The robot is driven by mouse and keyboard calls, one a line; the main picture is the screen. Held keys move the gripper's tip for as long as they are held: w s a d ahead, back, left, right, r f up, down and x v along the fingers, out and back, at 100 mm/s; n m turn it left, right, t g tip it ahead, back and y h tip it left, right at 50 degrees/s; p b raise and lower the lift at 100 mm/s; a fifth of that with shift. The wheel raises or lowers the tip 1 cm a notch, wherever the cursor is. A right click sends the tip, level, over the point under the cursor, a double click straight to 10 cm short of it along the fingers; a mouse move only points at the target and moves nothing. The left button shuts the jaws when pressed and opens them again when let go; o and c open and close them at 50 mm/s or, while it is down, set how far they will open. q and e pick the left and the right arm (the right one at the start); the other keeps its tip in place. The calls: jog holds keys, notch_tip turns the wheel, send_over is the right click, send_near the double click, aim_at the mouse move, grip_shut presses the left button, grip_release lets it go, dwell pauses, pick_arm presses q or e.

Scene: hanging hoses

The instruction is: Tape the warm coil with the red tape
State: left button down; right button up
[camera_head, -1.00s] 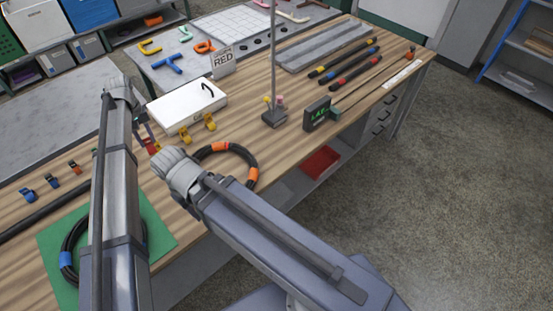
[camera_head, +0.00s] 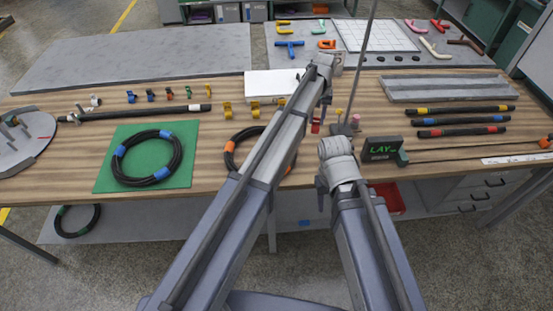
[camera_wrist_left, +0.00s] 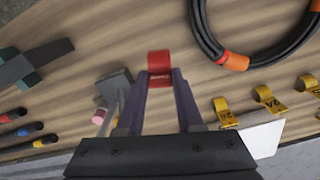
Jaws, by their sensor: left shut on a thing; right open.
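The coil with orange tape bands (camera_head: 229,160) is a black hose ring on the wooden bench, partly hidden behind my left arm in the head view. In the left wrist view the coil (camera_wrist_left: 279,61) lies at upper right, with orange bands and a small red mark. My left gripper (camera_wrist_left: 159,80) is shut on a red tape roll (camera_wrist_left: 159,61), apart from the coil; the roll also shows as a small red patch in the head view (camera_head: 316,126). My right gripper (camera_head: 322,194) is open, low in front of the bench edge; its fingers are hard to make out.
A blue-taped coil (camera_head: 119,163) lies on a green mat (camera_head: 187,179). A white box (camera_head: 262,84) and yellow tape rolls (camera_head: 228,110) stand behind. A stand with a pole (camera_head: 355,90) and a dark display (camera_head: 381,149) are on the right, near taped hoses (camera_head: 462,121).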

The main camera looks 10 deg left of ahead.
pick_arm(q)
jog(key=s+a+f+n+b, duration=0.1)
jog(key=s+a+n, duration=0.2)
jog(key=s+a, duration=1.2)
jog(key=s, duration=0.5)
jog(key=shift+a+f+n, duration=0.3)
jog(key=shift+a+f, duration=0.05)
jog(key=shift+f+b, duration=0.2)
jog(key=shift+b, duration=0.3)
jog(key=shift+f+b, duration=1.75)
jog(key=shift+f+b, duration=0.35)
jog(key=shift+f, duration=0.05)
jog(key=shift+f+b, duration=0.7)
jog(key=shift+b, duration=0.05)
jog(key=shift+f+b, duration=0.7)
